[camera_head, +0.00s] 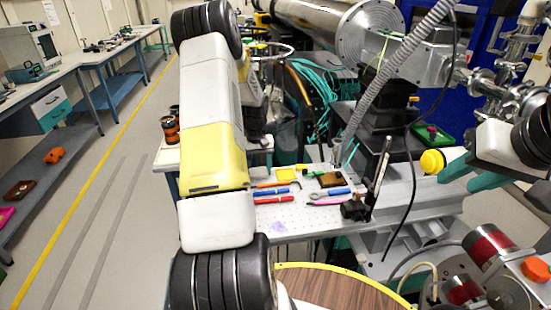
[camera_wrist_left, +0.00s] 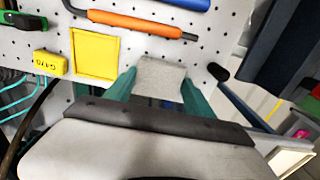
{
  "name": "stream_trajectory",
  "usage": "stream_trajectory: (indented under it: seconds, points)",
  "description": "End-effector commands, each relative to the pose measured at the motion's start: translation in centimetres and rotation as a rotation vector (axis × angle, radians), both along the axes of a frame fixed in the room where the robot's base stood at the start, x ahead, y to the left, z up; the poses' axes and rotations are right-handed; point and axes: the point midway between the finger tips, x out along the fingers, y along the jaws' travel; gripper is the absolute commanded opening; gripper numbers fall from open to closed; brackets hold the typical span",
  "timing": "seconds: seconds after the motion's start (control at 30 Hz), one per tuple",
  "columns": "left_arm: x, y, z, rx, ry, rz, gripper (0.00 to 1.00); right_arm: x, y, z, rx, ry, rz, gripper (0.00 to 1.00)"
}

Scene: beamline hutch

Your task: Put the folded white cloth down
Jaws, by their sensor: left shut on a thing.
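The folded white cloth (camera_wrist_left: 160,76) shows in the left wrist view as a small pale, greyish block between the teal fingers of my left gripper (camera_wrist_left: 159,80). The gripper is shut on it, above the perforated white board (camera_wrist_left: 220,50). I cannot tell whether the cloth touches the board. In the head view my left forearm hides the left gripper and the cloth. My right gripper (camera_head: 485,182) is at the right edge of the head view, its teal fingers apart and nothing seen between them.
A yellow square tray (camera_wrist_left: 95,52), a yellow labelled box (camera_wrist_left: 50,64) and an orange-handled tool (camera_wrist_left: 125,24) lie near the cloth. Pens, including a red one (camera_head: 273,199), lie on the board (camera_head: 320,222). The board's front part has bare room. A black post (camera_head: 378,172) stands at right.

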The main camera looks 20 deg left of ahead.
Motion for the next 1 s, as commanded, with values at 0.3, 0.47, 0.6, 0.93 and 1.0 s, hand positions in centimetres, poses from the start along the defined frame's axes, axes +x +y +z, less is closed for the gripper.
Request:
stream_trajectory:
  seconds: [0.3, 0.47, 0.6, 0.93, 1.0]
  points:
    - [0.0, 0.0, -0.2, 0.001, -0.001, -0.001, 0.68, 0.0, 0.0, 0.0, 0.000, 0.000, 0.000, 0.38]
    - [0.0, 0.0, -0.2, 0.001, -0.001, -0.001, 0.84, 0.0, 0.0, 0.0, 0.000, 0.000, 0.000, 0.38]
    - [0.0, 0.0, -0.2, 0.001, 0.000, 0.000, 0.84, 0.0, 0.0, 0.0, 0.000, 0.000, 0.000, 0.38]
    - [0.1, 0.0, 3.9, 0.003, -0.005, -0.001, 0.84, 0.0, 0.0, 0.0, 0.000, 0.000, 0.000, 0.38]
    - [0.1, 0.0, 5.6, 0.004, -0.006, -0.001, 0.84, 0.0, 0.0, 0.0, 0.000, 0.000, 0.000, 0.38]
